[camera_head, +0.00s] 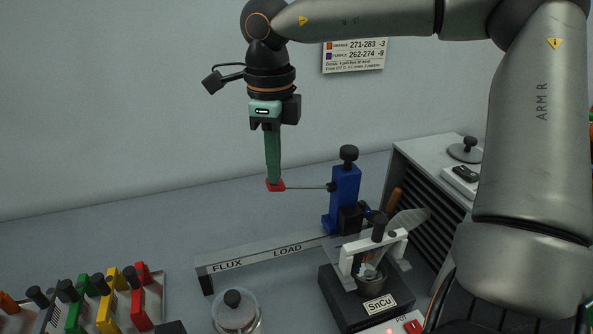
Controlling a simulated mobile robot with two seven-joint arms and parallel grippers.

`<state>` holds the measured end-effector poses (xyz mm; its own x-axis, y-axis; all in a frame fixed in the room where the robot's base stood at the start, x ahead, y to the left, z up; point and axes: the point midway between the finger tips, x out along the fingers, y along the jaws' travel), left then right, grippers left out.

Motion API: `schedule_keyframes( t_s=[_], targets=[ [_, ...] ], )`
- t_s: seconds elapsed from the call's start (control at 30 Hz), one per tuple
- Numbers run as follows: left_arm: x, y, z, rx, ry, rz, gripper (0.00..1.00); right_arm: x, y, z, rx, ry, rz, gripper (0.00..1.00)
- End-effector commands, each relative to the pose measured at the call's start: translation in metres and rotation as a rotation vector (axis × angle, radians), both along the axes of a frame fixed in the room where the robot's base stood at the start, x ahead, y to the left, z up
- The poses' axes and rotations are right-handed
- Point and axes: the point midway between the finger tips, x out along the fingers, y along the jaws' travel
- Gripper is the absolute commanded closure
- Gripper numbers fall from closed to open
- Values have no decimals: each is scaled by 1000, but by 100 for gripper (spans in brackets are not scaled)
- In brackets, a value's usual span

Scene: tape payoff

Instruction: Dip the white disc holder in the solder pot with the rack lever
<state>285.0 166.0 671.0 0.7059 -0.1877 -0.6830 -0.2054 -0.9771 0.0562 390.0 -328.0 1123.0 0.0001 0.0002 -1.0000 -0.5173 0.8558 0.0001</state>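The white disc holder (399,243) is a white bracket with a black knob on top. It stands over the solder pot (372,287), labelled SnCu, and something pale hangs inside it at the pot's mouth. The blue rack post (345,190) stands behind, and its thin lever (308,187) reaches left, about level, to a red end. My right gripper (274,182) points straight down with its green fingertips at that red end. One finger hides the other, so I cannot tell if they are shut on it. My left gripper is not in view.
A rail (270,252) marked FLUX and LOAD runs left of the rack. A lidded round pot (236,312) stands in front. Coloured holders (105,300) stand in a rack at the lower left. A slatted cabinet (430,190) is at the right, partly behind my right arm.

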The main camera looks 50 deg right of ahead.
Motion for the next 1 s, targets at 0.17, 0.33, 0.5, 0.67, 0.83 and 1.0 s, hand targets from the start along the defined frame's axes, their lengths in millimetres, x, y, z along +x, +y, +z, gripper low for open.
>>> schedule_keyframes(
  t_s=[0.17, 0.33, 0.5, 0.67, 0.83, 1.0],
  targets=[
    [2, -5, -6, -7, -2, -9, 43, 0, 0, -12, -1, 1, 0, 100],
    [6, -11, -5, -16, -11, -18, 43, 0, 0, -20, 0, 2, 0, 100],
    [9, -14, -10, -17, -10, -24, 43, 0, 0, -29, 0, 2, -1, 100],
    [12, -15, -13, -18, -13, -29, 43, 0, 0, -37, 0, 2, -1, 100],
    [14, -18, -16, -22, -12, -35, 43, 0, 0, -46, 0, 2, -1, 100],
    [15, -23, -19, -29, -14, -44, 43, 0, 0, -54, 0, 2, -1, 100]
  ],
)
